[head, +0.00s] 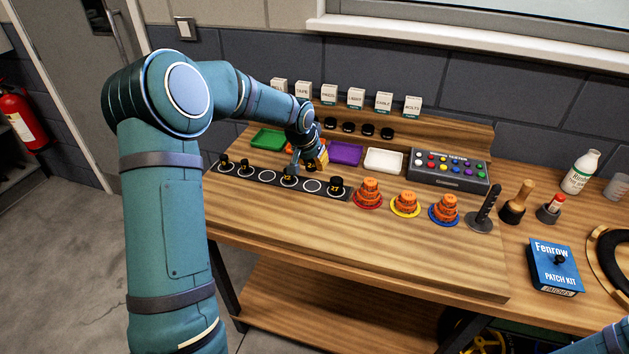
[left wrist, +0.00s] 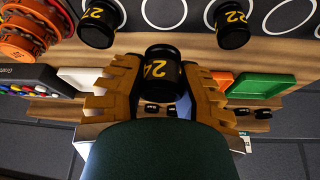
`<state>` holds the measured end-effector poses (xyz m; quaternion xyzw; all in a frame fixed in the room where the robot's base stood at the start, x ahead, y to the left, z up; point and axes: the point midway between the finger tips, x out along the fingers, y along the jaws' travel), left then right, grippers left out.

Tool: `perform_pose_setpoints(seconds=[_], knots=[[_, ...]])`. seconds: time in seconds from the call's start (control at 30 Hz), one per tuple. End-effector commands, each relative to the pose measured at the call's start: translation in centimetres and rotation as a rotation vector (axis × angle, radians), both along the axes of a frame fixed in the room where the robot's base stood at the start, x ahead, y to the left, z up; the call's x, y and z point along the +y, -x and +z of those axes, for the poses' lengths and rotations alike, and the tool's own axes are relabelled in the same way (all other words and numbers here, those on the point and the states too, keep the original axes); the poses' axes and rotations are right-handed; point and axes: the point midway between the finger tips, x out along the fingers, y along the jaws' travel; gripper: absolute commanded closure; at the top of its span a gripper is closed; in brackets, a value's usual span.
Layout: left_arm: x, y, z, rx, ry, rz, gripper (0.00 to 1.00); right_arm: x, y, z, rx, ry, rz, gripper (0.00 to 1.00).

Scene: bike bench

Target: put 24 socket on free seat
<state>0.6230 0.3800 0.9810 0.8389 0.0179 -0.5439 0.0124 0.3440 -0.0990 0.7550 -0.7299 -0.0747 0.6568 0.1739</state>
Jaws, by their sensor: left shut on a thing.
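My left gripper (head: 313,164) is above the back of the socket strip and shut on the black 24 socket (left wrist: 162,72), whose yellow number shows between the yellow fingers in the left wrist view. In the head view the fingers mostly hide it. The black strip (head: 301,183) has a row of white-ringed seats. The 22 socket (head: 289,179) and 27 socket (head: 337,186) stand on it with an empty seat (head: 312,187) between them, also in the left wrist view (left wrist: 164,11). Another empty seat (head: 266,177) lies left of 22. My right gripper is out of view.
Orange stacks (head: 367,194) stand just right of the strip. The bench front is clear.

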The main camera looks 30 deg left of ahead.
Motion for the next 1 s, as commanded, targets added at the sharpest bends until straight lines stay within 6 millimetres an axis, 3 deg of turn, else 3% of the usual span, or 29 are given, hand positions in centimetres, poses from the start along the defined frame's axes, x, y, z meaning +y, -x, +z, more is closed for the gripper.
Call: perform_pose_setpoints(seconds=[0.43,0.87,0.9,0.93,1.0], knots=[[-0.1,0.0,-5.6,0.000,0.001,-0.001,1.00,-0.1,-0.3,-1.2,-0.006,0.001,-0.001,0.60],[-0.1,-0.1,-6.3,-0.003,0.000,-0.001,1.00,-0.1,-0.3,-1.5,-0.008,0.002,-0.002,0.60],[-0.1,-0.1,-6.3,-0.002,0.000,-0.001,0.59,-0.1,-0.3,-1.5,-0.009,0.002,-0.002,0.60],[-0.1,0.0,-6.3,-0.002,0.000,-0.001,0.49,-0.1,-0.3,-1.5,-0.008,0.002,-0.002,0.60],[-0.1,0.0,-6.3,-0.002,0.000,-0.001,0.45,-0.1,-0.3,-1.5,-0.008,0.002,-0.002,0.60]])
